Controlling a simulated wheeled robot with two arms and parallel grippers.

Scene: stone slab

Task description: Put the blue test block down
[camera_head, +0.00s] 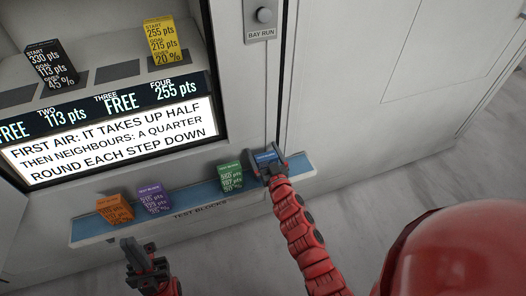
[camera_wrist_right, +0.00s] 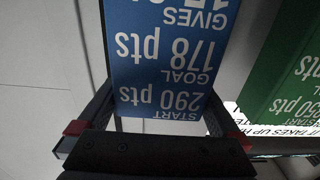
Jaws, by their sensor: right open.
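The blue test block (camera_head: 266,157) is at the right end of the blue-topped shelf, partly hidden by my right gripper (camera_head: 265,167). In the right wrist view the blue block (camera_wrist_right: 170,55) is large and close, its white print upside down, reading 290 pts, goal 178 pts. My right gripper (camera_wrist_right: 157,122) is open, with its fingers to either side of the block's near end. Whether the block rests fully on the shelf cannot be told. My left gripper (camera_head: 140,250) is empty in front of the shelf; its finger gap is unclear.
The test blocks shelf (camera_head: 200,199) also holds an orange block (camera_head: 114,209), a purple block (camera_head: 154,199) and a green block (camera_head: 230,177), close left of the blue one. Above are a lit sign (camera_head: 110,142), a black block (camera_head: 48,62), a yellow block (camera_head: 161,40) and a bay run button (camera_head: 264,15).

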